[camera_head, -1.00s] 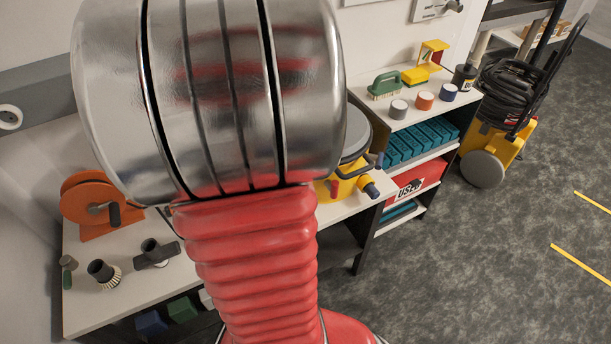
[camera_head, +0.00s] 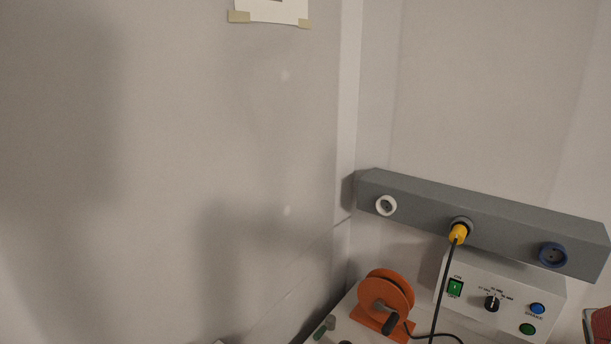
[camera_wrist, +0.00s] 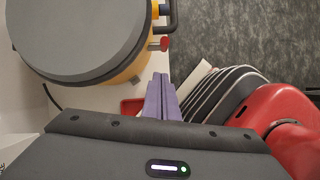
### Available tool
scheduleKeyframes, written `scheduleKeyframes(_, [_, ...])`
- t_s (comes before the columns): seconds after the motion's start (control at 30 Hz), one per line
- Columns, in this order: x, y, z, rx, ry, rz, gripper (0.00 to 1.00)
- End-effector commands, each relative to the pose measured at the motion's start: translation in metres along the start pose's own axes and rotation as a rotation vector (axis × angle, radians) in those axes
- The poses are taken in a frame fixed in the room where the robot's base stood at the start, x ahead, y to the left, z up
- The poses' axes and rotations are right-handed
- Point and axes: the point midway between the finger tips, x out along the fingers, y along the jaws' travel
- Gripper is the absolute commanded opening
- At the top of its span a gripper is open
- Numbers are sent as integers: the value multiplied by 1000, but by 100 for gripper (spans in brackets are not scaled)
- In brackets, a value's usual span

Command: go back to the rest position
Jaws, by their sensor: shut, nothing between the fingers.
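My gripper (camera_wrist: 161,79) shows in the wrist view with its two purple fingers side by side, shut and empty. Its dark body fills the bottom of that view. The fingertips are just right of and below a yellow vessel (camera_wrist: 133,70) with a round dark grey lid (camera_wrist: 75,35), seen from above; I cannot tell how far they are above the bench. In the head view my gripper is not visible; only a small red and metal piece of what looks like my arm is at the lower right edge.
In the head view, a grey rail (camera_head: 330,185) on the wall holds sockets and a yellow plug (camera_head: 458,233) with a black cable. A white control box (camera_head: 470,310) and an orange reel (camera_head: 388,293) stand below it. In the wrist view, grey floor (camera_wrist: 220,35) is open at upper right.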

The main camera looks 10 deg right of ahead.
Motion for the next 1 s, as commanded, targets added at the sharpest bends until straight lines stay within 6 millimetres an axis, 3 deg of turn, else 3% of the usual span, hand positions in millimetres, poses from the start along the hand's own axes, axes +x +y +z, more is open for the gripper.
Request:
scheduleKeyframes(0.17, [-22, 2, -24, 46, 30, 50, 0])
scheduleKeyframes(0.47, [-86, -10, -99, 195, 163, 166, 0])
scheduleKeyframes(0.77, [-145, -44, -166, 332, 345, 225, 0])
scheduleKeyframes(1.0, [-186, -86, -212, 423, 510, 219, 0])
